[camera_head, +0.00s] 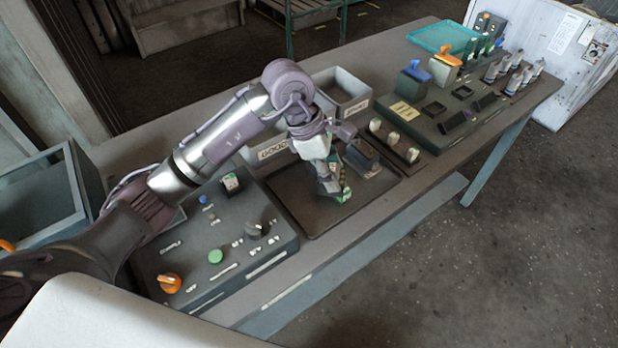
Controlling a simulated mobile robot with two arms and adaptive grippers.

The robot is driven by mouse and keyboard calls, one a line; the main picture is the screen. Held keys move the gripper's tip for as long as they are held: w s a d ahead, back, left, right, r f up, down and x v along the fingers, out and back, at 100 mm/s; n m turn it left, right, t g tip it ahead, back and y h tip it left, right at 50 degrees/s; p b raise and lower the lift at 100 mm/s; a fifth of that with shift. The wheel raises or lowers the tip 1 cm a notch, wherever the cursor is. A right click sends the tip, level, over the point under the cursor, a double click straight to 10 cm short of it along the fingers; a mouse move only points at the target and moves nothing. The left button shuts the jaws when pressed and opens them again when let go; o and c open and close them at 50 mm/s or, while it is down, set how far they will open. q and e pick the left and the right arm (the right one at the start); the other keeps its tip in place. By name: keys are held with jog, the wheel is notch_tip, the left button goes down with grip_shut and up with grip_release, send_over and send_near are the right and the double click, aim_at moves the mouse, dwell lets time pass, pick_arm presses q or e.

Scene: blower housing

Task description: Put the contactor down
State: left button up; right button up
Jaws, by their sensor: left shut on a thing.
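My left gripper (325,180) reaches in from the left and points down over a dark mat (300,222) on the workbench. It is shut on the contactor (343,195), a small dark piece with a green end. The gripper's fingers cover much of the contactor. It is at or just above the mat, and I cannot tell if it touches. My right gripper is not in view.
A grey block (362,160) sits on the mat's far right. A control box (215,240) with knobs and buttons stands to the left. Grey bins (345,88) are behind. Several knobs and a switch panel (440,112) lie to the right. The mat's front is clear.

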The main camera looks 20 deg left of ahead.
pick_arm(q)
jog(key=a+f, duration=0.1)
jog(key=a, duration=0.1)
jog(key=a+f+p, duration=0.1)
jog(key=a, duration=0.1)
jog(key=a+f+p, duration=0.1)
jog(key=a+f, duration=0.1)
jog(key=a, duration=0.1)
jog(key=shift+w, duration=0.35)
jog(key=shift+f, duration=0.35)
notch_tip(320, 180, down, 3)
jog(key=shift+f+p, duration=0.1)
jog(key=shift+p, duration=0.7)
jog(key=shift+f, duration=0.1)
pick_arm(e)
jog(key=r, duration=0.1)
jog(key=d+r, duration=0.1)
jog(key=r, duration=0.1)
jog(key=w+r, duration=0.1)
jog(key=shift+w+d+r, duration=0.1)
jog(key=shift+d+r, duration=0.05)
pick_arm(q)
jog(key=shift+f, duration=0.15)
jog(key=o, duration=1.1)
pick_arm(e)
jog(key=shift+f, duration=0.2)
